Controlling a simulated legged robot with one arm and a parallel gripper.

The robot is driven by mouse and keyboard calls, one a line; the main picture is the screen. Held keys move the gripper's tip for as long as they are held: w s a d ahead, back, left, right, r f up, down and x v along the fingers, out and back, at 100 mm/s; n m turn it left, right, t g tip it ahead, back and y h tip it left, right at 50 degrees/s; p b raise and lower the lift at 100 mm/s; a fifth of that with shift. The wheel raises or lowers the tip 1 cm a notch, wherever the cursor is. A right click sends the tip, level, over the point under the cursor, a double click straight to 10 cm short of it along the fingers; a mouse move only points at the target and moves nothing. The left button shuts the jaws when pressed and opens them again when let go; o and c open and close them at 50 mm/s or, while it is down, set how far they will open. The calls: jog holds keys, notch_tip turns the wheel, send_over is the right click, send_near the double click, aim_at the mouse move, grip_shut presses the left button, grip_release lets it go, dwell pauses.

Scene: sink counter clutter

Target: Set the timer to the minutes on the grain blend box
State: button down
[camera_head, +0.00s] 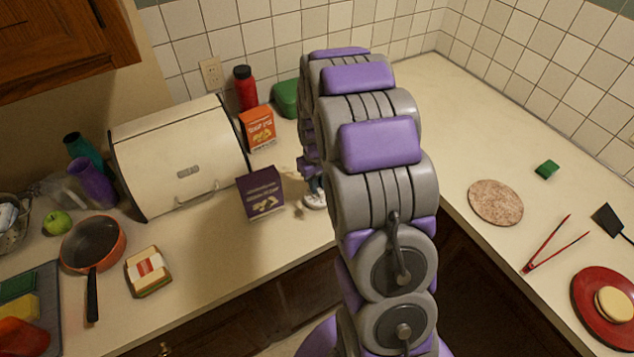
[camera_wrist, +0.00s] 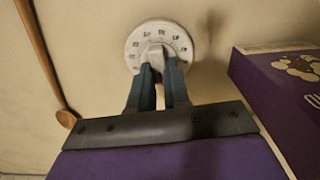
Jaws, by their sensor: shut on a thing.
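The white round timer (camera_wrist: 160,45) lies face up on the counter in the wrist view, with dark marks around its dial and a pale raised knob at its middle. The marks are too blurred to read. My gripper (camera_wrist: 160,72) is shut on the knob, one blue-grey finger on each side. The purple box also shows in the head view (camera_head: 260,193), left of my arm. An orange box (camera_head: 257,129) stands behind it. I cannot read minutes on either box.
A wooden spoon (camera_wrist: 48,62) lies left of the timer. A cream bread box (camera_head: 180,155) stands left of the purple box. A red bottle (camera_head: 245,89) and a green container (camera_head: 286,98) are at the back. My arm hides the middle counter.

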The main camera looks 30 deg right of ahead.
jog(key=shift+d+f, duration=0.1)
jog(key=shift+d, duration=0.05)
dwell(0.7)
jog(key=c, duration=1.1)
grip_release()
notch_tip(320, 180, up, 17)
jog(key=p, duration=0.2)
jog(key=shift+w+d+p, duration=0.1)
jog(key=shift+p, duration=0.3)
